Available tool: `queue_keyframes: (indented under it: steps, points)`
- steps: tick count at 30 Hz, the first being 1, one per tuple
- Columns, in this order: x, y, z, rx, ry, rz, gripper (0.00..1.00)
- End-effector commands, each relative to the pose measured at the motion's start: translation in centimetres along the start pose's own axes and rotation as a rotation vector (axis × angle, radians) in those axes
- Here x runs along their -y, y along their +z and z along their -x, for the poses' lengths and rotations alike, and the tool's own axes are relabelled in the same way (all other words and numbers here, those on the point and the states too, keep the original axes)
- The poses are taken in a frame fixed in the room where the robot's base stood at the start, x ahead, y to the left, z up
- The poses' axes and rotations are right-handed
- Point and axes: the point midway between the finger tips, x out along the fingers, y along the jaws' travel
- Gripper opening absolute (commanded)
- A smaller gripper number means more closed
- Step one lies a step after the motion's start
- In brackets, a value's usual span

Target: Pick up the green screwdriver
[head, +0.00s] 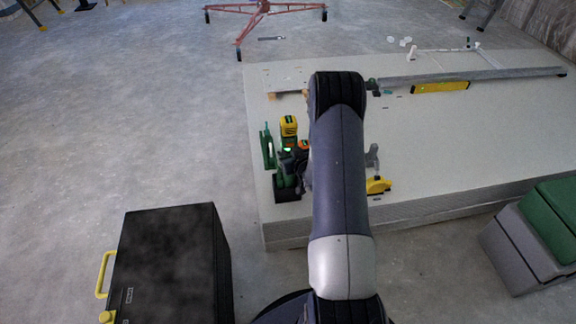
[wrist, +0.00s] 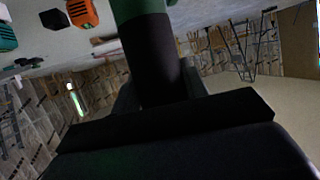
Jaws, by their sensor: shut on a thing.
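The green screwdriver (head: 284,181) is a green power tool with a dark base, near the left front corner of the panel stack in the head view. My gripper (head: 303,172) is at its right side, partly hidden by my arm. In the wrist view, a thick green and dark handle of the screwdriver (wrist: 150,62) stands between the fingers of my gripper (wrist: 155,92), which is shut on it. I cannot tell whether the tool still touches the panel.
A green tool (head: 268,149), a yellow tool (head: 289,127) and an orange tool (head: 304,145) stand close by. A yellow level (head: 440,87) lies farther back on the panel stack (head: 420,150). A black case (head: 170,265) and a green-topped box (head: 555,215) flank the front.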

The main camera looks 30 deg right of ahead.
Motion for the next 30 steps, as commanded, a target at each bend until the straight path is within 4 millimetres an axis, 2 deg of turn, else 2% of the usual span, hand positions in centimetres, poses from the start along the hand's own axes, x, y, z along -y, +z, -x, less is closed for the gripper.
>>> queue_keyframes:
  steps: [1,5,17,22,30]
  points:
    - [0.0,0.0,0.0,0.0,0.0,0.0,0.11]
    - [0.0,0.0,0.0,0.0,0.0,0.0,0.01]
    - [0.0,-0.7,0.1,-0.007,0.0,0.002,0.0]
    - [-0.1,-2.6,0.9,-0.009,0.001,0.003,0.0]
    - [-0.1,-6.9,2.6,-0.01,0.0,0.003,0.0]
